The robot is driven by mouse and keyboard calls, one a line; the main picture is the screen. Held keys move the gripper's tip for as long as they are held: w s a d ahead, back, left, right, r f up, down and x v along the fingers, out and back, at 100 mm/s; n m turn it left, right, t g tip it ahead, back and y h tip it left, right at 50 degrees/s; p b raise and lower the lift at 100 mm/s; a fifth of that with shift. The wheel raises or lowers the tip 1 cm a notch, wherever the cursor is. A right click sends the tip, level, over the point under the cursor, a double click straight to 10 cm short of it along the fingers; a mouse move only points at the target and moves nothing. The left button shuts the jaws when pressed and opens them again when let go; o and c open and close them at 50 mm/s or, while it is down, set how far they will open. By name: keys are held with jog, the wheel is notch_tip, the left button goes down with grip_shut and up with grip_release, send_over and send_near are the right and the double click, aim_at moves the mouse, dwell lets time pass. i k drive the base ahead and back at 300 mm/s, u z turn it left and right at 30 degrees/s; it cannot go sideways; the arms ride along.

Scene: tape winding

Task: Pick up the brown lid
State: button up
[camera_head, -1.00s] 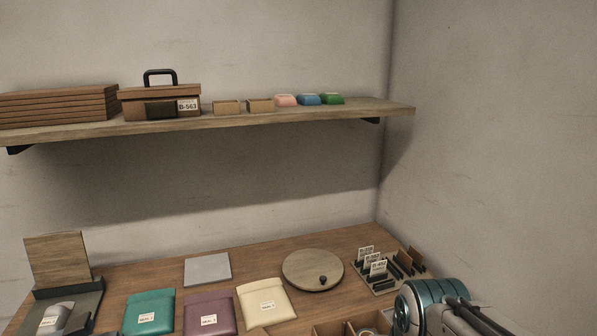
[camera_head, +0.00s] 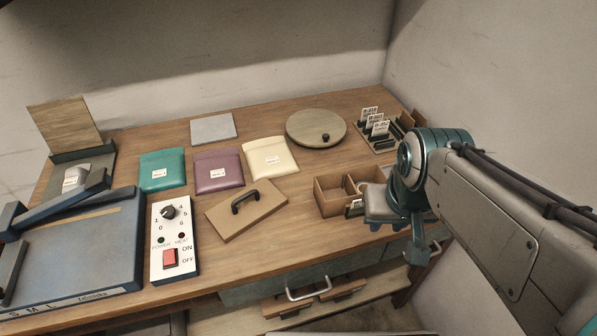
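The brown lid (camera_head: 246,210) is a flat rectangular board with a black arched handle (camera_head: 258,197) on top. It lies on the wooden table, set at an angle, right of the white control panel. My gripper (camera_head: 416,252) is at the right, by the table's front edge, pointing down beside an open brown box (camera_head: 330,199). It is well apart from the lid. My own arm partly covers the box and the gripper, and the fingers are too unclear to tell open from shut.
Green (camera_head: 162,171), purple (camera_head: 217,171) and cream (camera_head: 270,158) pouches lie behind the lid. A blue sealing machine (camera_head: 75,250) and a switch panel (camera_head: 172,238) stand left. A round wooden disc (camera_head: 316,126) and a card rack (camera_head: 372,142) are at the back right.

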aim_at(234, 215)
jog(key=z, duration=0.55)
jog(key=k, duration=1.3)
jog(key=u, duration=0.2)
jog(key=i, duration=0.65)
jog(key=u, duration=1)
jog(key=i, duration=0.8)
jog(key=z, duration=0.05)
